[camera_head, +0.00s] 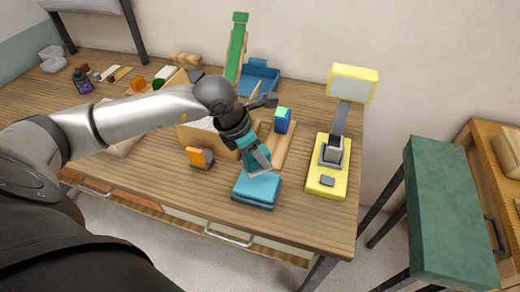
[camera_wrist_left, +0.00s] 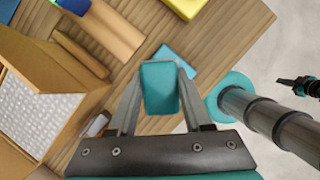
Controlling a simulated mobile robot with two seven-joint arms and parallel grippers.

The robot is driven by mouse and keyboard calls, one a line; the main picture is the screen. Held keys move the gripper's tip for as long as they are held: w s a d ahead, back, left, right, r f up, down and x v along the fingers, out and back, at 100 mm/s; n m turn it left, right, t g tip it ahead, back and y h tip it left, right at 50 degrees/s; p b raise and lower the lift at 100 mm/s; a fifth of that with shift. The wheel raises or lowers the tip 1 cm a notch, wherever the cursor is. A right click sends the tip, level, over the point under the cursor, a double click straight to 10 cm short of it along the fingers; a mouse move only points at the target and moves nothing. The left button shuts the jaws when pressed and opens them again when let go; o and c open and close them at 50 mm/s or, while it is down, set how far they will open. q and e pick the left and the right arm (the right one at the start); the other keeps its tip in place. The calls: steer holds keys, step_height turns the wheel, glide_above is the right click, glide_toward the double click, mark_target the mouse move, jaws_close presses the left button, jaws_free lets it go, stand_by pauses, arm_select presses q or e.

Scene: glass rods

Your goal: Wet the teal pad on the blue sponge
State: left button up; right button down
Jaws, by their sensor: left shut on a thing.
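The blue sponge (camera_head: 257,189) lies flat near the front edge of the wooden table, left of the yellow scale. My left gripper (camera_head: 260,160) points down over its back part. In the left wrist view my left gripper (camera_wrist_left: 158,100) is shut on the teal pad (camera_wrist_left: 160,88), which sits between its two fingers. Part of the sponge (camera_wrist_left: 178,62) shows behind the pad. I cannot tell whether the pad touches the sponge. A small dark and teal end that looks like my right gripper (camera_wrist_left: 300,86) shows at the right edge; its jaws are unclear.
A yellow scale (camera_head: 326,181) stands right of the sponge. An orange and grey block (camera_head: 199,157) sits to the left. A blue and green block (camera_head: 283,121) stands behind on a wooden board. A blue tray (camera_head: 260,77) is further back. The table's front edge is close.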

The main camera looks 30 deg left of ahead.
arm_select(q)
steer(key=shift+f+b, duration=0.4)
steer(key=shift+f, duration=0.3)
steer(key=b, duration=0.3)
glide_above(263, 180)
steer(key=s, duration=0.1)
steer(key=shift+s+a+f, duration=0.1)
steer(key=shift+a+f, duration=0.1)
steer(key=shift+f, duration=0.9)
steer(key=shift+a+f, duration=0.15)
steer(key=shift+f, duration=0.95)
steer(key=shift+f+b, duration=0.45)
steer(key=shift+f, duration=0.2)
steer(key=shift+s+f+b, duration=0.1)
steer(key=shift+f+b, duration=0.3)
steer(key=shift+b, duration=0.05)
steer(key=shift+r, duration=0.1)
steer(key=shift+r+p, duration=2.4)
steer(key=shift+r, duration=1.1)
steer(key=shift+d, duration=0.1)
